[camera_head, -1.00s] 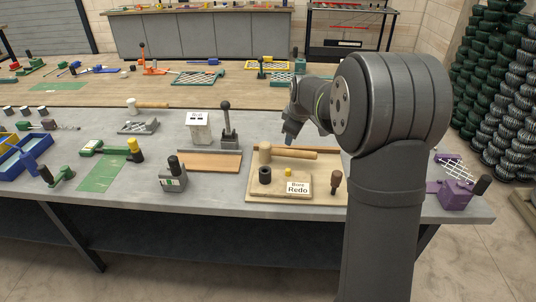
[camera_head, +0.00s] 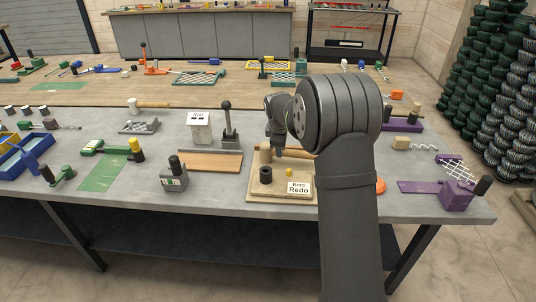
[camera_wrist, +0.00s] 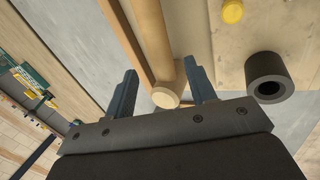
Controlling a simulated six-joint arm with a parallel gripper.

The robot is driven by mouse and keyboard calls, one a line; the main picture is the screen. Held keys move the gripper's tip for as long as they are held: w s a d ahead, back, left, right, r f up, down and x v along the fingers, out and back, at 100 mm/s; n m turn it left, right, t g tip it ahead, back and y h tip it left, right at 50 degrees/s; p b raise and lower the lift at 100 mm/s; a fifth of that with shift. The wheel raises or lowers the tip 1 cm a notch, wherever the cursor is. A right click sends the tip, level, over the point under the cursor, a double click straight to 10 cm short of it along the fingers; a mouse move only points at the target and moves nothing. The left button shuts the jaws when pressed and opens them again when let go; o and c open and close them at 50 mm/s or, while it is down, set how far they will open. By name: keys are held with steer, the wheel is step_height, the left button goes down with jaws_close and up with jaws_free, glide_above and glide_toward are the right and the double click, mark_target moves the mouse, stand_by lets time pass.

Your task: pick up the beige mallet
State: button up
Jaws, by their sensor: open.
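The beige mallet (camera_head: 265,155) lies on the light wooden board (camera_head: 256,192), its handle running right, partly hidden behind my arm. In the wrist view the mallet (camera_wrist: 166,95) shows between the two fingers, with its handle running up the picture. My gripper (camera_head: 275,146) is above the mallet near its head. In the wrist view my gripper (camera_wrist: 161,88) is open, one finger on each side of the mallet with gaps visible. Whether the fingers reach down to its height is hard to tell.
On the board are a black hollow cylinder (camera_head: 265,174), a yellow peg (camera_head: 288,172) and a "Redo" sign (camera_head: 299,188). A lever tool (camera_head: 229,130) stands behind-left. A purple tool (camera_head: 457,195) is at right. Another mallet with a white head (camera_head: 132,106) lies back left.

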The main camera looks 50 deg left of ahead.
mark_target(289, 154)
steer(key=shift+x, duration=2.75)
steer(key=shift+s, duration=0.1)
steer(key=shift+c, duration=0.4)
jaws_close()
